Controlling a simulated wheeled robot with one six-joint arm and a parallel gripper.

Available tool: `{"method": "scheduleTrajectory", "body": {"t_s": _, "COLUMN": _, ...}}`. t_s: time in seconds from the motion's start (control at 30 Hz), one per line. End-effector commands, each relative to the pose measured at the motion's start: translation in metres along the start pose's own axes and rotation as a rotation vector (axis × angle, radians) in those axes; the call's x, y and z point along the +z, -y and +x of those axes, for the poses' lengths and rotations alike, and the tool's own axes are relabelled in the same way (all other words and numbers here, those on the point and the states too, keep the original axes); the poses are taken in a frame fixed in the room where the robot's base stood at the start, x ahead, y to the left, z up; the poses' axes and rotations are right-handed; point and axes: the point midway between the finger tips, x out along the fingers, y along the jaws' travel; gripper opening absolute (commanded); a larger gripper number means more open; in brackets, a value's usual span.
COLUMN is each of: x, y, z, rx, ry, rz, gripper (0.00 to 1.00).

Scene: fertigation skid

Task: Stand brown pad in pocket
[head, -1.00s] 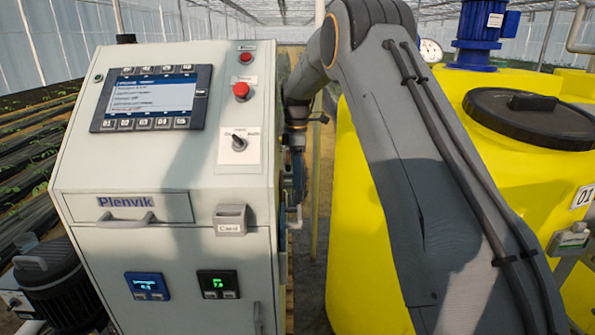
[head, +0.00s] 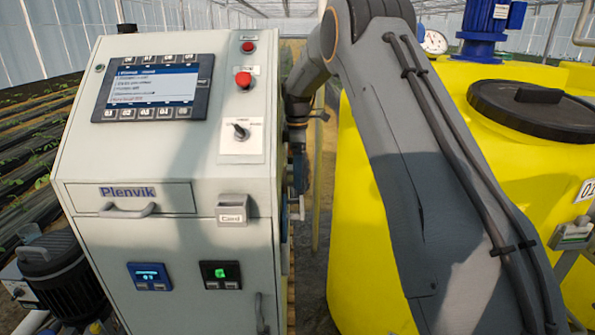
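No brown pad shows in the head view. A small grey pocket marked Card (head: 232,209) is fixed on the cabinet front, at the right below the sloped panel. Its opening faces up, and I see nothing standing out of it. My gripper (head: 297,207) hangs low beside the cabinet's right side, to the right of the pocket and apart from it. The gripper is small, dark and partly hidden by the cabinet edge. I cannot make out its fingers or whether it holds anything.
The grey cabinet (head: 90,235) carries a screen (head: 153,86), a red button (head: 243,80), a rotary switch (head: 240,131) and a drawer handle (head: 128,211). A yellow tank (head: 365,220) stands close on the right. A dark motor (head: 60,275) sits at lower left.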

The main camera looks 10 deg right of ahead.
Motion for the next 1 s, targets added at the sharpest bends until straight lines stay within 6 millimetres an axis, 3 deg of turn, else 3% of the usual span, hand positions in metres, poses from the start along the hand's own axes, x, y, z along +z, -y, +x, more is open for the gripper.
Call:
{"method": "scheduleTrajectory", "body": {"t_s": 0.27, "x": 0.003, "y": -0.001, "z": -0.004, "rx": 0.003, "ry": 0.001, "rz": 0.002, "gripper": 0.84}}
{"method": "scheduleTrajectory", "body": {"t_s": 0.7, "x": 0.001, "y": -0.001, "z": -0.066, "rx": 0.003, "ry": 0.001, "rz": 0.001, "gripper": 0.84}}
{"method": "scheduleTrajectory", "body": {"t_s": 1.0, "x": 0.001, "y": 0.0, "z": -0.079, "rx": 0.0, "ry": 0.001, "rz": 0.0, "gripper": 0.84}}
